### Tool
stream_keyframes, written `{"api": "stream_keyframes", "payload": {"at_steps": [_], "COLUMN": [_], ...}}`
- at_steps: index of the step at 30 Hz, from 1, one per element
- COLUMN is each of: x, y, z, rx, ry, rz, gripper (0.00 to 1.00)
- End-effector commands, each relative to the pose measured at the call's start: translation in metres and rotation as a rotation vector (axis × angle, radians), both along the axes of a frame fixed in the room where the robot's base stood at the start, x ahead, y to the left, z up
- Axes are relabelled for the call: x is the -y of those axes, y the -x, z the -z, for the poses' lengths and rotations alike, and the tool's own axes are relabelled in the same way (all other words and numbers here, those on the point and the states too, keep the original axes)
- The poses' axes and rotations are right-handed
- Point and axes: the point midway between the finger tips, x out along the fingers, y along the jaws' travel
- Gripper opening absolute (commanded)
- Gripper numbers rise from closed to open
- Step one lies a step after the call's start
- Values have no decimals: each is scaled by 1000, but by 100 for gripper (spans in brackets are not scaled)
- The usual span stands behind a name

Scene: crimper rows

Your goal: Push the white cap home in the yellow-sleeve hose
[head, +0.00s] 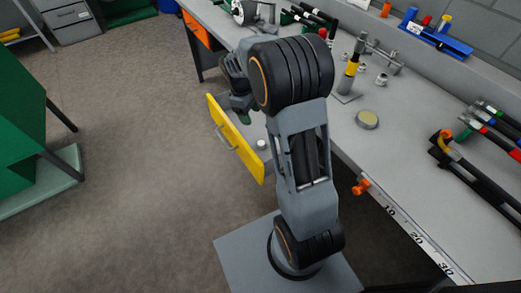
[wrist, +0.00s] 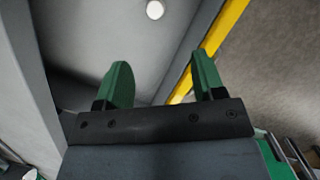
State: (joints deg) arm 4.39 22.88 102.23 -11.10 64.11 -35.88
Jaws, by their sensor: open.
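The white cap (head: 262,144) stands in the open yellow-front drawer (head: 236,140). It also shows in the wrist view (wrist: 155,10) at the top edge, on the drawer's grey floor. My gripper (wrist: 161,75) is open and empty, its two green fingers apart, with the cap beyond the fingertips. In the head view the gripper (head: 244,117) is mostly hidden behind my arm, over the drawer.
A round yellowish dish (head: 367,119) lies on the bench near its front edge. Hoses with coloured ends (head: 490,118) lie at the right, and a blue rack (head: 436,38) stands at the back. An orange clamp (head: 361,187) sits at the bench edge. The floor left of the drawer is clear.

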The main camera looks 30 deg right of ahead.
Motion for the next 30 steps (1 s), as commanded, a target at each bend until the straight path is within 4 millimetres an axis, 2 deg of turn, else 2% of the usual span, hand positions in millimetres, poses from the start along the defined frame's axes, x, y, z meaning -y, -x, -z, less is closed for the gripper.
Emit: {"api": "stream_keyframes", "payload": {"at_steps": [1, 5, 15, 18, 26, 30], "x": [2, 7, 18, 20, 23, 27], "y": [-5, -8, 2, 5, 7, 11], "z": [14, 35, 92, 103, 117, 136], "rx": [-19, -48, -54, -53, -52, -54], "ry": [0, 2, 2, 2, 2, 2], "rz": [-17, -46, -52, -51, -50, -50], "gripper": [63, 63, 63, 63, 63, 63]}}
